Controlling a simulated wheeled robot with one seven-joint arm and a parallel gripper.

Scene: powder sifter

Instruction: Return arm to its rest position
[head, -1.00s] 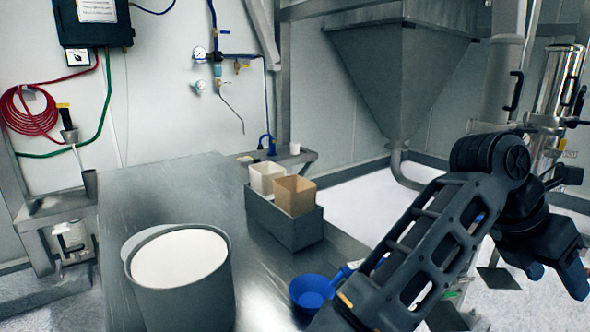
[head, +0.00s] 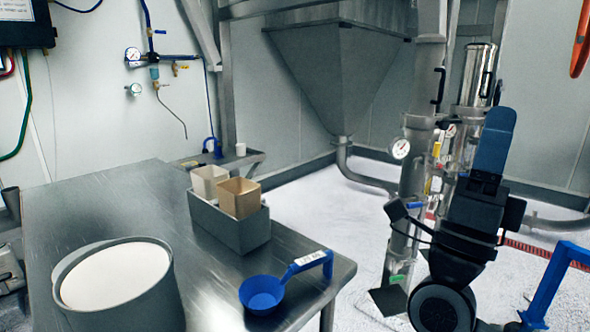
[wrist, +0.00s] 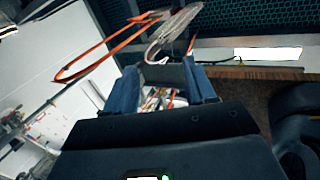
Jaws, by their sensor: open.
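My gripper (head: 492,140) is raised at the right of the head view, its blue fingers pointing up. It is well away from the table. In the wrist view my gripper (wrist: 163,82) has its two blue fingers apart, with nothing held between them. In the head view only one finger shows clearly, seen from the side.
A steel table (head: 90,210) carries a grey pot of white powder (head: 120,280), a grey box (head: 232,232) with two small tubs, and a blue scoop (head: 262,292). A hopper (head: 340,75) and pipework (head: 412,180) stand behind. An orange loop (wrist: 95,55) shows beyond my fingers.

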